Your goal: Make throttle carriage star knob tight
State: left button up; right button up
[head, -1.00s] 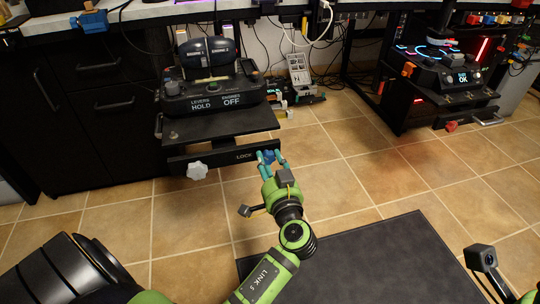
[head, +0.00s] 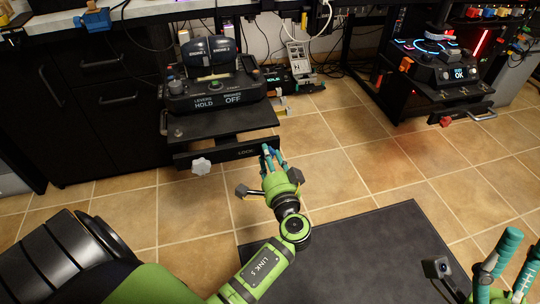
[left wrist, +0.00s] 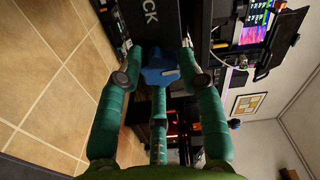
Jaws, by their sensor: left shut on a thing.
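The throttle carriage (head: 222,124) is a black shelf unit under the counter, with a front bar marked LOCK. A blue star knob (left wrist: 158,70) shows in the left wrist view near the right end of that bar. My left gripper (head: 270,153) has its teal fingers shut around this knob; in the head view the fingers mostly hide it. A white star knob (head: 201,166) is on the left part of the bar, clear of the gripper. My right gripper (head: 512,262) is at the lower right, fingers apart and empty, partly cut off by the picture edge.
A throttle unit (head: 212,92) reading LEVERS HOLD, ENGINES OFF stands on the carriage. A lit console (head: 440,75) stands at the right, with a red knob (head: 445,121) below it. A dark mat (head: 360,250) lies on the open tiled floor.

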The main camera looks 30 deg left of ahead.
pick_arm(q)
jog(key=shift+s+a+f, duration=0.15)
jog(key=shift+s+a, duration=0.1)
jog(key=shift+a, duration=0.05)
jog(key=o, duration=1.1)
jog(key=shift+o, duration=0.2)
jog(key=v, duration=1.2)
jog(key=shift+w+d, duration=0.1)
jog(key=shift+w, duration=0.1)
